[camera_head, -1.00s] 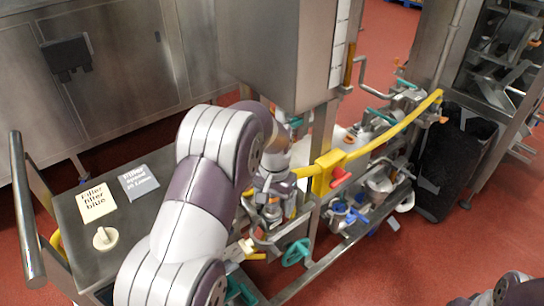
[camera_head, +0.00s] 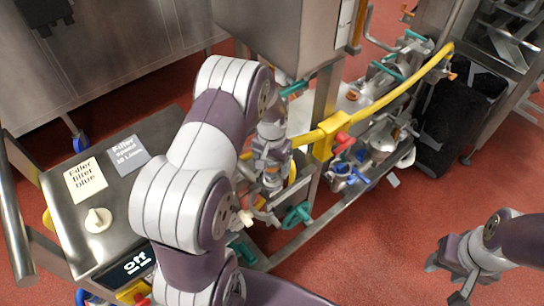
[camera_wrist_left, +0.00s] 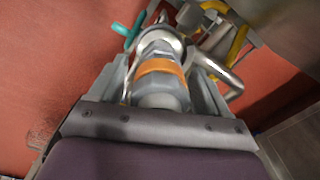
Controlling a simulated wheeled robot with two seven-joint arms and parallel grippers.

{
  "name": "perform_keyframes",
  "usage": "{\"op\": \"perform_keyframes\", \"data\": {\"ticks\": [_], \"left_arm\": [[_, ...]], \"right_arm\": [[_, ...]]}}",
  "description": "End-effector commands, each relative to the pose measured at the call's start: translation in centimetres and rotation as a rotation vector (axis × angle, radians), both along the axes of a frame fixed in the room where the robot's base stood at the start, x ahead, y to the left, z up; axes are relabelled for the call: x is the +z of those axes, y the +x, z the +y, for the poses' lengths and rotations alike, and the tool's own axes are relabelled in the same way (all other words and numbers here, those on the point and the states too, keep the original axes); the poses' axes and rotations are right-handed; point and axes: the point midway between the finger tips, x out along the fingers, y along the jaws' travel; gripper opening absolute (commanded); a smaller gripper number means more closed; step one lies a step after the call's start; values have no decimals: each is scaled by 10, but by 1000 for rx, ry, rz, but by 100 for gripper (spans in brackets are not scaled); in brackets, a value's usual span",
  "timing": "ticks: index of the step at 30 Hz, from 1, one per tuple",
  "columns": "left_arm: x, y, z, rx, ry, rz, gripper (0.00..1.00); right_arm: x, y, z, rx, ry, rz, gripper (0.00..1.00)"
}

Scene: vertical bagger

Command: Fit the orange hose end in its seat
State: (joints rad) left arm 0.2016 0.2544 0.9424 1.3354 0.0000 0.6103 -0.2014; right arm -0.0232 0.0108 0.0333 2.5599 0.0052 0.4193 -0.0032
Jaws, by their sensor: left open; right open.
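The orange hose end (camera_wrist_left: 160,68), a grey metal fitting with an orange band, shows in the left wrist view. My left gripper (camera_wrist_left: 163,80) is open, with one finger on each side of it; I cannot tell whether they touch it. In the head view my left gripper (camera_head: 271,168) points down at the pipework beside the yellow bar, and the hose end is hard to make out there. I cannot tell which fitting is its seat. My right gripper (camera_head: 466,274) is open and empty at the lower right, over the red floor.
A yellow bar (camera_head: 390,97) with a yellow block (camera_head: 325,141) and red knob runs along the machine frame. Teal handles (camera_head: 297,215) stick out nearby. A steel control box (camera_head: 125,205) stands at left. A black bin (camera_head: 452,120) stands at right. The red floor in front is clear.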

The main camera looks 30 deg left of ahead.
Motion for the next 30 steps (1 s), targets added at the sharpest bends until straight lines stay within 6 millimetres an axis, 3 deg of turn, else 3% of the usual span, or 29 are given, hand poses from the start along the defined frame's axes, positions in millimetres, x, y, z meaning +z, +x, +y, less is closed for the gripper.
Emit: {"op": "perform_keyframes", "data": {"ticks": [4, 9, 10, 23, 30], "left_arm": [[0, 0, 0, 0, 0, -1, 74], [0, 0, 0, 0, 0, -1, 18], [0, 0, 0, 0, 0, -1, 11], [6, 0, 0, 0, 0, -1, 11], [28, 1, 0, 0, 0, -2, 11]], "right_arm": [[0, 0, 0, 0, 0, 0, 47], [0, 0, 0, 0, 0, 0, 47], [0, 0, 0, 0, 0, 0, 47], [4, 0, 0, 0, 0, 0, 47], [23, 0, 0, 0, 0, 0, 47]]}}
